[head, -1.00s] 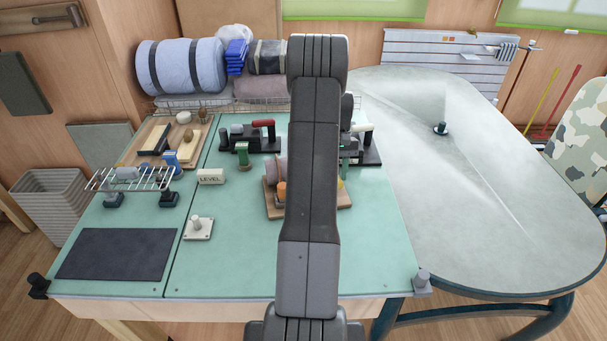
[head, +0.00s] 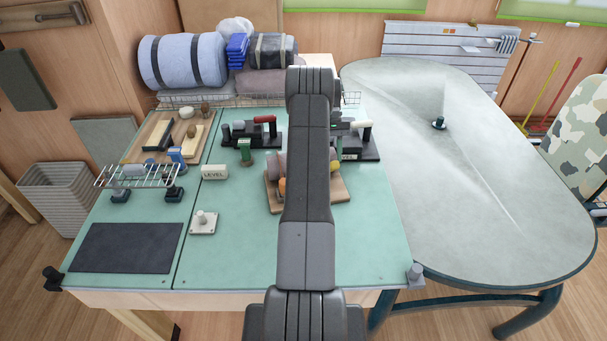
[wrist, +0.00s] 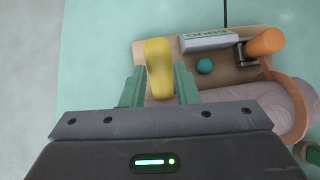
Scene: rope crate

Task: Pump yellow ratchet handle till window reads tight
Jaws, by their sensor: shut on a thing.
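The yellow ratchet handle (wrist: 159,68) stands between the green fingers of my gripper (wrist: 159,88) in the wrist view, and the gripper is shut on it. The handle belongs to a wooden board (wrist: 142,50) that also carries a grey window block (wrist: 208,41). The block's lettering appears upside down and is too small to read surely. In the head view the board (head: 336,198) lies on the green bench, and my arm hides most of the ratchet and the gripper.
Clamp-like devices with a red handle (head: 264,119) and a white handle (head: 361,123) stand behind.

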